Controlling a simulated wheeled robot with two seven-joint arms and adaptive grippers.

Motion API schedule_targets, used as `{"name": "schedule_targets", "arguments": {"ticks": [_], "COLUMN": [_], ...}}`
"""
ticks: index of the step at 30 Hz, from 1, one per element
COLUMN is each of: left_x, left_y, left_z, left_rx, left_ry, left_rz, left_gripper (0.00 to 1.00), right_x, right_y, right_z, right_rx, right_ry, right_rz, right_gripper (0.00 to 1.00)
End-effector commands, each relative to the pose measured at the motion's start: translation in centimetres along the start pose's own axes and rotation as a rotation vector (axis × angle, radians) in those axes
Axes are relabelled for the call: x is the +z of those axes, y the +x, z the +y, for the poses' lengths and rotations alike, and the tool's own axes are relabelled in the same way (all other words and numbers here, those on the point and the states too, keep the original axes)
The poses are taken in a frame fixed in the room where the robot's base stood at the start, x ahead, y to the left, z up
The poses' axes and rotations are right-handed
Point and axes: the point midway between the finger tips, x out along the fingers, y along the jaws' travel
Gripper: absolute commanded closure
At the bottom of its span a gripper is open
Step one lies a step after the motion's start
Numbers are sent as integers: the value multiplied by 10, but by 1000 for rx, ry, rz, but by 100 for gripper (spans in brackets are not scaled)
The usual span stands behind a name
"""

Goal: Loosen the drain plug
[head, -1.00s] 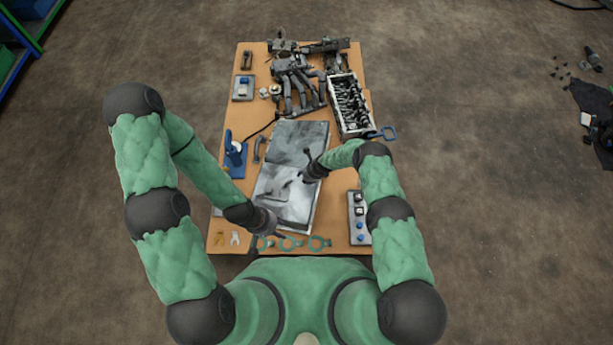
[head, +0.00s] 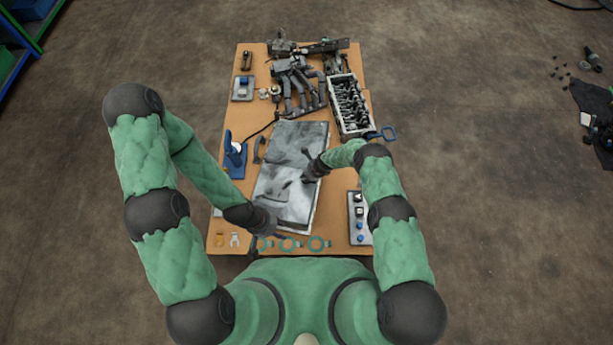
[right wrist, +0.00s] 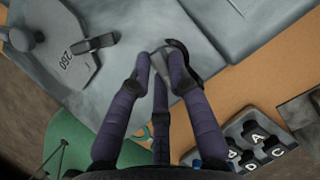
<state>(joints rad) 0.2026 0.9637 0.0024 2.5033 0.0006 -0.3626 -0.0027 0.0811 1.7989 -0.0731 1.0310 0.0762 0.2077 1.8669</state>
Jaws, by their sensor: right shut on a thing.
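A large grey metal part (head: 300,140) lies on the bench, with a raised section stamped "260" (right wrist: 66,60) in the right wrist view. My right gripper (head: 311,165) is at its right side. In the right wrist view, the right gripper (right wrist: 162,84) has its purple fingers closed in on a small grey piece (right wrist: 158,62), mostly hidden between them. A curved black piece (right wrist: 178,48) shows just beyond the fingers. My left gripper (head: 264,228) is over the part's near left corner; its fingers are too small to read. I cannot pick out the drain plug for certain.
A blue-based tool (head: 236,158) stands left of the metal part. Several green rings (head: 289,244) lie along the near edge. A lettered block (right wrist: 250,150) is at right.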

Motion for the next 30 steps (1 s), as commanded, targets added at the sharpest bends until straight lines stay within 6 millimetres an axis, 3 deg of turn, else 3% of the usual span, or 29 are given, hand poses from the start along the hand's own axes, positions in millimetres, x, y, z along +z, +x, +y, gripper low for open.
{"name": "schedule_targets", "arguments": {"ticks": [18,30], "left_x": [0,0], "left_y": [1,1], "left_z": [0,0], "left_rx": [0,0], "left_ry": [0,0], "left_rz": [0,0], "left_gripper": [60,60], "right_x": [0,-1], "right_y": [0,0], "right_z": [-3,-4], "right_rx": [185,255], "right_ry": [-453,-619], "right_rz": [-2,-1], "right_gripper": [100,100]}}
